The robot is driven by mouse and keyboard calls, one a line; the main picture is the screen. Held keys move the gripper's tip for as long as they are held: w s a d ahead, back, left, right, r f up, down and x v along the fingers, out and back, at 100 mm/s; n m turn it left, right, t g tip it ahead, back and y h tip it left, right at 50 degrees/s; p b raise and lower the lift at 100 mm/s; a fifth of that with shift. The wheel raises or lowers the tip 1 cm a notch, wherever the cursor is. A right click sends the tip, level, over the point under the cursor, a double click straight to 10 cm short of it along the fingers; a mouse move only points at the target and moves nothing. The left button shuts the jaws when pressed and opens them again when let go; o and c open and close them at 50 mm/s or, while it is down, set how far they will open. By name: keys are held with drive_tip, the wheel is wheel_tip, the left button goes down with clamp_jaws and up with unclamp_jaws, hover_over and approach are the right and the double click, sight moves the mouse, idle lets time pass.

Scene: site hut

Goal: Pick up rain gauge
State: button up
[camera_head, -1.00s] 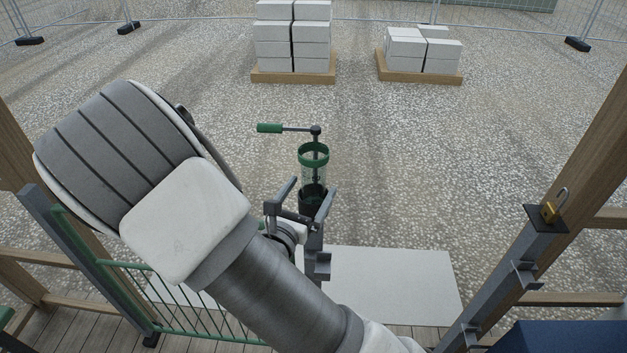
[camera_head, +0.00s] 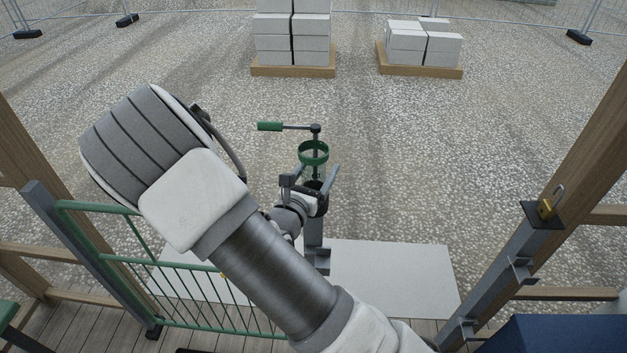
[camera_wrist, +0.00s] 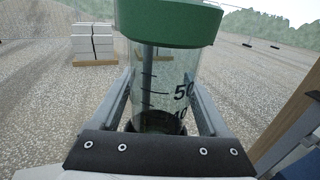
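The rain gauge is a clear tube with dark scale marks and a green rim (camera_head: 313,153). It stands upright in a dark holder on a grey post (camera_head: 314,235). In the wrist view the gauge's clear tube (camera_wrist: 160,85) stands between the two grey fingers of my gripper (camera_wrist: 160,98), with its green collar above them. My gripper (camera_head: 310,184) is open around the tube in the head view. The wrist view shows a finger on each side, and I cannot tell whether either touches. The tube's lower end is hidden behind my gripper.
A green-handled crank arm (camera_head: 270,126) reaches left above the gauge. A green gate (camera_head: 190,285) stands at the lower left. A post with a brass padlock (camera_head: 546,208) stands at the right. Block stacks (camera_head: 293,40) on pallets stand far back, with open gravel between.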

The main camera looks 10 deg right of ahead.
sight(318, 143)
drive_tip(key=c, duration=1.1)
drive_tip(key=shift+o, duration=0.2)
drive_tip(key=shift+r, duration=0.2)
drive_tip(key=shift+r, duration=3.45)
drive_tip(key=b+v, duration=0.2)
drive_tip(key=v, duration=1.6)
drive_tip(key=shift+f, duration=0.1)
